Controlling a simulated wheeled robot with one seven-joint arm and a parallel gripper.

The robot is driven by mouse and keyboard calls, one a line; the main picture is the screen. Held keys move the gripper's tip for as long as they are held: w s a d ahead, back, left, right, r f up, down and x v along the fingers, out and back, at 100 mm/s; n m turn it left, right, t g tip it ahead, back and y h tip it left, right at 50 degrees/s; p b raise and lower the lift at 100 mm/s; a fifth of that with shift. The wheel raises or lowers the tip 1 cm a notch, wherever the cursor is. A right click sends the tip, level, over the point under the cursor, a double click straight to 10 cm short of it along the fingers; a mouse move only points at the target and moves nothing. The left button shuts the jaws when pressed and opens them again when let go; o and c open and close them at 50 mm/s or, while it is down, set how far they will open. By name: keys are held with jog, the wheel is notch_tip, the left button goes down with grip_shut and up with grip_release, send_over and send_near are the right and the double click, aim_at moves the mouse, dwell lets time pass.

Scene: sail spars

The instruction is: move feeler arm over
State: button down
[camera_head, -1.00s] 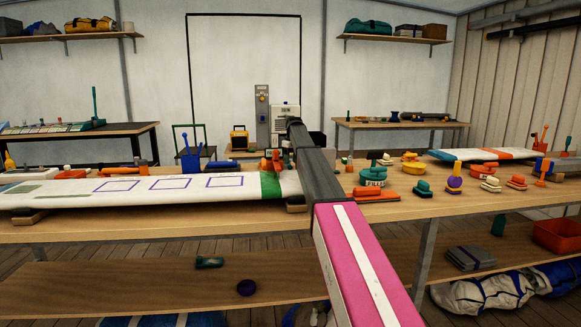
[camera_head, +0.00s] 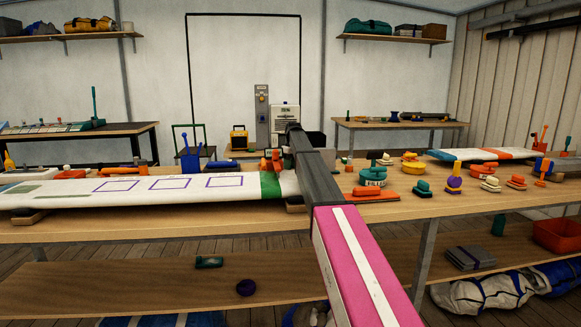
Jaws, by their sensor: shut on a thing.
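My arm reaches from the bottom right up across the bench, and its dark far part hides what is behind it. My gripper's fingers do not show. A long white sail spar panel (camera_head: 120,197) with purple outlined boxes and a green band (camera_head: 270,186) near its right end lies on low dark blocks. A small orange fixture (camera_head: 268,163) stands at the panel's right end, close left of my arm. I cannot tell whether it is the feeler arm or part of it; no feeler arm stands out clearly.
Right of my arm the wooden bench (camera_head: 420,207) holds a teal filler tin (camera_head: 373,178), a purple knob (camera_head: 454,181), several small orange and green tools and a white-orange panel (camera_head: 487,155). A blue cup (camera_head: 190,160) stands behind the white panel. Bare bench runs along the front.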

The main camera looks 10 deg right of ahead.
jog(key=shift+w+r, duration=0.1)
jog(key=shift+r, duration=0.3)
jog(key=shift+w+a+r, duration=0.1)
jog(key=shift+w+r, duration=0.25)
jog(key=shift+r, duration=0.5)
jog(key=shift+w+r, duration=0.3)
jog(key=shift+r, duration=0.5)
jog(key=w+r, duration=0.3)
jog(key=shift+w+r, duration=0.3)
jog(key=shift+r, duration=0.05)
jog(key=shift+w+r, duration=0.25)
jog(key=shift+w, duration=0.3)
jog(key=shift+w+r, duration=0.25)
jog(key=shift+w, duration=0.3)
jog(key=shift+w+d+r, duration=0.15)
jog(key=shift+w+d, duration=0.05)
jog(key=shift+w, duration=0.6)
jog(key=shift+w+d+r, duration=0.1)
jog(key=shift+w+d, duration=0.05)
jog(key=shift+w, duration=0.65)
jog(key=shift+w+r, duration=0.1)
jog(key=c, duration=0.8)
grip_release()
jog(key=shift+w+d, duration=0.1)
jog(key=shift+d, duration=0.1)
jog(key=shift+a, duration=0.1)
jog(key=shift+s+a, duration=0.25)
jog(key=shift+a, duration=0.1)
